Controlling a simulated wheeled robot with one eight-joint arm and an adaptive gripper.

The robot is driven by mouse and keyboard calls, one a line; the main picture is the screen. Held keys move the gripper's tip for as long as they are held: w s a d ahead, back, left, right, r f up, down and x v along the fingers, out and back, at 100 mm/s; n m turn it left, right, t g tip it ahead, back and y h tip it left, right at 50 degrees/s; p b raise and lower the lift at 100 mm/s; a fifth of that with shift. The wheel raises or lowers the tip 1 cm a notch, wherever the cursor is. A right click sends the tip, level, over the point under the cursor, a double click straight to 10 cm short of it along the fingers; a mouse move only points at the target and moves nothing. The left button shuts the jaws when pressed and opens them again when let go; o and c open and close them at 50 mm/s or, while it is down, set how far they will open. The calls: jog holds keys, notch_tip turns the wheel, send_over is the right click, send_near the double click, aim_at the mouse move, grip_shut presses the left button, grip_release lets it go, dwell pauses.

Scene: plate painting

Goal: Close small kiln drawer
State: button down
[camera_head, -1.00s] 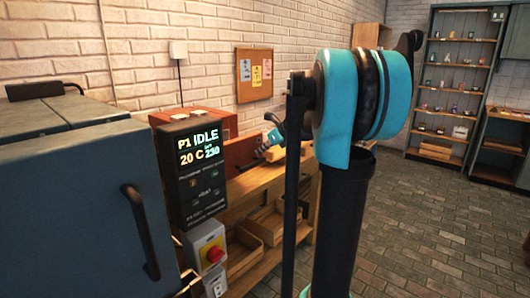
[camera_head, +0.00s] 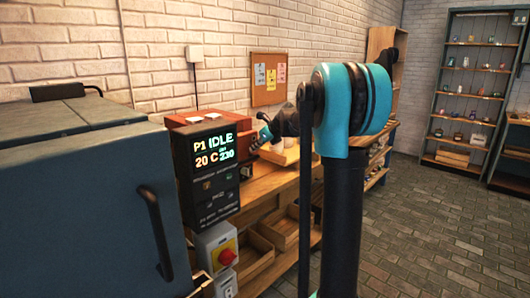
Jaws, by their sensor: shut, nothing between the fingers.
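The small kiln looks like a red-brown box (camera_head: 205,119) on the wooden bench, behind the dark control panel. An orange-red front (camera_head: 245,145), which looks like its drawer, shows just right of the panel; the panel hides the rest. I cannot tell whether the drawer is fully in. My gripper (camera_head: 257,144) is small and far off, at the right edge of this front. It is shut and empty. I cannot tell whether it touches the front. My arm's post hides part of the bench.
A large blue-grey kiln (camera_head: 85,210) with a dark handle fills the left. The control panel (camera_head: 207,170) reads IDLE, with a red stop button (camera_head: 226,256) below. Wooden trays (camera_head: 285,232) sit under the bench. The paved floor (camera_head: 430,225) on the right is clear.

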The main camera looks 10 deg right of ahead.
aim_at(251, 142)
jog(key=w+a, duration=0.2)
jog(key=w, duration=0.1)
jog(key=shift+w+a, duration=0.15)
jog(key=shift+a, duration=0.05)
jog(key=shift+w+a+r, duration=0.1)
jog(key=shift+w, duration=0.05)
